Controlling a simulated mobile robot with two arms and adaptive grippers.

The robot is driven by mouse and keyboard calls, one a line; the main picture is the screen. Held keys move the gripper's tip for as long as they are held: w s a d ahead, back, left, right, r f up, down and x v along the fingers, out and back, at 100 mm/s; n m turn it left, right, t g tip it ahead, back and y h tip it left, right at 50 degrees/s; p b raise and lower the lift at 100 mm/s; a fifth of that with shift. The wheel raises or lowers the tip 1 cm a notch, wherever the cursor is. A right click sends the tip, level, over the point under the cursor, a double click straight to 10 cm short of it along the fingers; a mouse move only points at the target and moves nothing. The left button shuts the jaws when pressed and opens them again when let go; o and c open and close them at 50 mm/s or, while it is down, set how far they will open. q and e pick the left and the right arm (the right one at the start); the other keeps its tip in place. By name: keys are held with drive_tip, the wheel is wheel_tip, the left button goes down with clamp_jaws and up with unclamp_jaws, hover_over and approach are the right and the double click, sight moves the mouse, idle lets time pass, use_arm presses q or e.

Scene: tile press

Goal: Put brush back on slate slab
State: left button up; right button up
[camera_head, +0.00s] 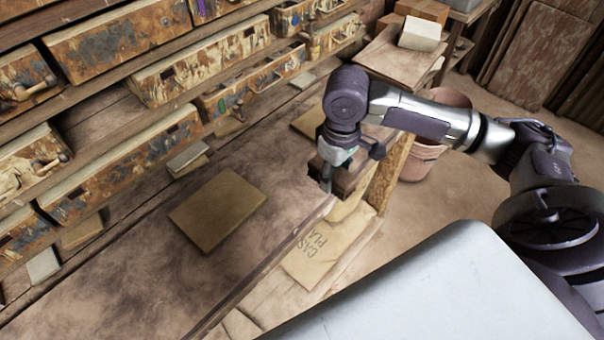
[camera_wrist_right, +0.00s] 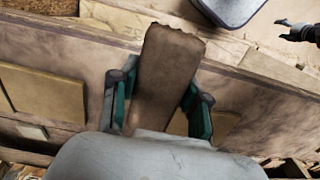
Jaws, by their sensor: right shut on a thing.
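My right gripper (camera_head: 326,186) is over the front edge of the workbench and shut on a dark brown block-like thing (camera_head: 345,178), seemingly the brush. In the right wrist view the brush (camera_wrist_right: 168,70) stands out between the two green-sided fingers of the gripper (camera_wrist_right: 158,105). A flat tan slab (camera_head: 217,210) lies bare on the bench to the left of the gripper. A second tan slab (camera_head: 306,122) lies behind the arm, partly hidden. I cannot tell which one is the slate slab. My left gripper (camera_wrist_right: 287,30) seems to show small in the wrist view.
Worn wooden drawers (camera_head: 205,62) line the back of the bench. Small blocks (camera_head: 187,158) lie near them. A paper sack (camera_head: 325,250) lies below the front edge. Terracotta pots (camera_head: 420,160) stand at the right. The bench top around the near slab is clear.

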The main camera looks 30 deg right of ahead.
drive_tip(key=shift+d+f, duration=0.1)
drive_tip(key=shift+f, duration=0.05)
drive_tip(key=p, duration=0.2)
hover_over(301, 182)
wheel_tip(301, 182, down, 7)
drive_tip(key=shift+r, duration=0.1)
wheel_tip(301, 182, down, 4)
drive_tip(key=shift+r+p, duration=0.2)
drive_tip(key=shift+p, duration=0.55)
drive_tip(key=shift+f, duration=0.3)
drive_tip(key=shift+f, duration=0.15)
drive_tip(key=o, duration=1)
